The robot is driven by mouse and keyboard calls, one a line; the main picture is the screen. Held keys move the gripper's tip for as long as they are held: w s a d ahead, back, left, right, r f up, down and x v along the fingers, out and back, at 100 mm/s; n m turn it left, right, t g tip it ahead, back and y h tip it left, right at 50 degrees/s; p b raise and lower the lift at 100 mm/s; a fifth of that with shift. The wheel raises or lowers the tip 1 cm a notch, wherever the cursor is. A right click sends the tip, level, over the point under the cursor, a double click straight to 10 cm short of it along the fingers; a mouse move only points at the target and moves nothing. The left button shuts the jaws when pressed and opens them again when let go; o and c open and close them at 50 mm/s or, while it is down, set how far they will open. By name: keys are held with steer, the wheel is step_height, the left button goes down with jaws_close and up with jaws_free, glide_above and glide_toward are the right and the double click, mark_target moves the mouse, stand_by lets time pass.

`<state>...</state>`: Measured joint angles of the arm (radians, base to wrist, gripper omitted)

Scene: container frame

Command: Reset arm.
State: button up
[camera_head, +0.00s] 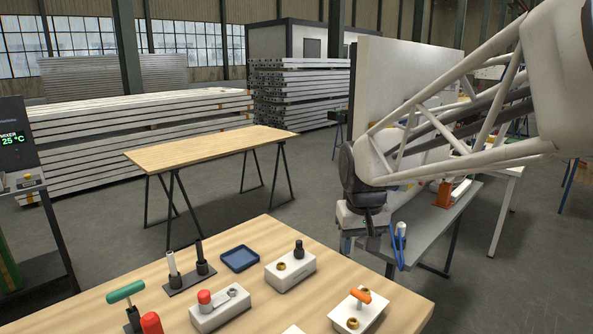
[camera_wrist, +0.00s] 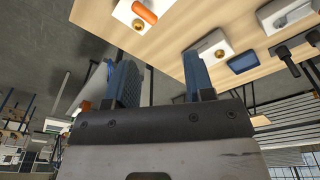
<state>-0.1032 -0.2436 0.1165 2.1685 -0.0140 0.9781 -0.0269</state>
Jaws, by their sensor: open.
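My gripper (camera_wrist: 161,82) is open, with its two blue fingers spread wide apart in the wrist view. Nothing shows held between them. In the head view my arm comes in from the upper right and ends past the far right edge of the wooden workbench (camera_head: 240,288). The fingers there are small and hard to make out. The bench's parts stand apart from the gripper. A white block with an orange handle (camera_head: 358,296) is the closest of them, and it also shows at the top of the wrist view (camera_wrist: 145,12).
The bench holds a blue tray (camera_head: 240,258), a white block with a black knob (camera_head: 290,270), a white block with a red knob (camera_head: 220,308) and a green-handled tool (camera_head: 125,291). A grey side table (camera_head: 432,225) lies beneath my arm. An empty wooden table (camera_head: 212,147) stands behind.

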steer(key=s+d+f+m, duration=0.1)
steer(key=s+d+f, duration=0.1)
steer(key=s, duration=0.9)
steer(key=s+d+f+t, duration=0.1)
steer(key=s+d+f, duration=0.1)
steer(key=s, duration=0.9)
steer(key=shift+s+d+m, duration=0.35)
steer(key=shift+d+m, duration=0.05)
steer(key=shift+d, duration=0.4)
stand_by(1.1)
